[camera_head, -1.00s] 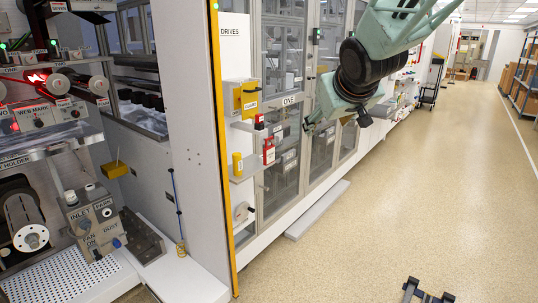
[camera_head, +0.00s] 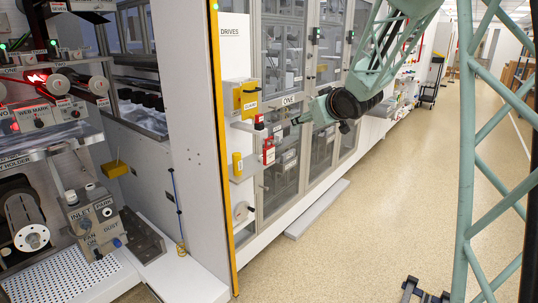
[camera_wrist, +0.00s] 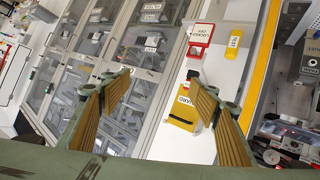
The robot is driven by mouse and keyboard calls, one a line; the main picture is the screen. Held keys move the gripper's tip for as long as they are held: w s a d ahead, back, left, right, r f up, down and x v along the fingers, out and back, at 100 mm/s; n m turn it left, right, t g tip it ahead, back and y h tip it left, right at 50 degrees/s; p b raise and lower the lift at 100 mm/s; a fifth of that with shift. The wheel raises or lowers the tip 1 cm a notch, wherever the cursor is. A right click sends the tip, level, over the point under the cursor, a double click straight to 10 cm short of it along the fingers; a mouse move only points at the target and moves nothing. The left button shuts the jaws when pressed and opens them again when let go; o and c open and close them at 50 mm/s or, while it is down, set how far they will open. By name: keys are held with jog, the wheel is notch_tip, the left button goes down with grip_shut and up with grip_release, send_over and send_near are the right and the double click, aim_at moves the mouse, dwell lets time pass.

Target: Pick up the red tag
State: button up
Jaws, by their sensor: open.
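The red tag (camera_head: 268,151) is a small upright red piece with a pale label, at the cabinet front by the small shelf in the head view. In the wrist view the red tag (camera_wrist: 201,38) shows at the upper right, its label upside down. My gripper (camera_head: 297,121) is up and to the right of the tag in the head view, apart from it. In the wrist view my gripper (camera_wrist: 160,82) is open, with nothing between its ribbed fingers. The tag lies beyond the fingertips, and no part of it is visibly hidden by them.
A yellow labelled box (camera_head: 246,98) is mounted above the tag. A yellow-edged post (camera_head: 220,150) borders the left side.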

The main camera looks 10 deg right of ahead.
jog(key=w+f+n+t+y, duration=0.1)
jog(key=w+f+y, duration=0.1)
jog(key=w+f, duration=0.4)
jog(key=n+y+p, duration=0.2)
jog(key=n+y, duration=0.1)
jog(key=y, duration=0.5)
send_near(271, 152)
jog(key=s+d, duration=0.1)
jog(key=d, duration=0.1)
jog(key=shift+s+f+n+y, duration=0.3)
jog(key=shift+s+y, duration=0.15)
jog(key=shift+y, duration=0.15)
jog(key=shift+b+x, duration=0.8)
jog(key=shift+x, duration=3.45)
jog(key=shift+w, duration=0.15)
